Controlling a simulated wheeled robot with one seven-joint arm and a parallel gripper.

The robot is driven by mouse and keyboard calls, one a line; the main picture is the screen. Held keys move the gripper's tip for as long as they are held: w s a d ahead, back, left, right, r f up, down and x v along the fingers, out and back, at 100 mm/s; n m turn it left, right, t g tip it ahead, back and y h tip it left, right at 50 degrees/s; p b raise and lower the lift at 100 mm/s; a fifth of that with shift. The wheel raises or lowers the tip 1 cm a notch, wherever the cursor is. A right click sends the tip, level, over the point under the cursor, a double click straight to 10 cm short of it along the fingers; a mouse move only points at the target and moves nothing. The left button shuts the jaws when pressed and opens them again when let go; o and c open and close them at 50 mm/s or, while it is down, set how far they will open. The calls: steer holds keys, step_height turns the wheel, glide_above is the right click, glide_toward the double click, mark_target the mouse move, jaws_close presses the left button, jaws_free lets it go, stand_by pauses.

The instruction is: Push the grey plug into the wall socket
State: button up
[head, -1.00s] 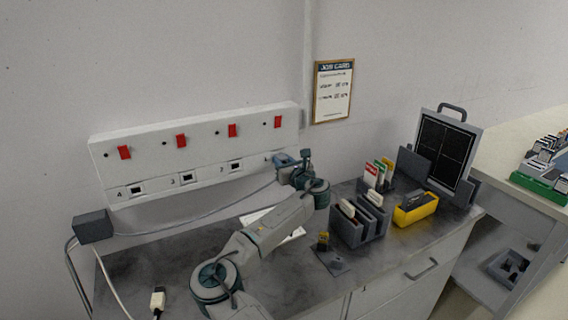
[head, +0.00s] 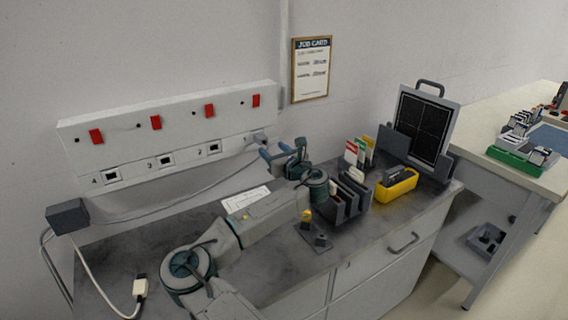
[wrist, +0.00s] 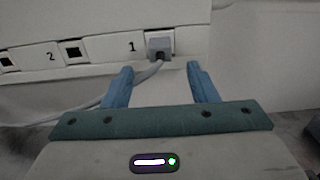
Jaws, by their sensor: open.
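The grey plug (wrist: 159,44) sits in the wall socket marked 1 (wrist: 131,48), at the right end of the white socket strip. Its cable runs down and left from it. I cannot tell whether it is fully seated. In the head view the plug (head: 260,137) shows as a small grey block just beyond my fingertips. My gripper (wrist: 160,68) is open and empty, its blue fingers apart just short of the plug and pointing at it. My gripper also shows in the head view (head: 274,152).
The white socket strip (head: 130,118) has red switches above sockets. A dark box (head: 68,215) at left carries the cable. A white plug (head: 140,286) lies on the bench. Grey racks (head: 345,200) and a yellow bin (head: 396,184) stand right of my arm.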

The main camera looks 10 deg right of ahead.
steer(key=b+v, duration=0.1)
steer(key=v, duration=0.5)
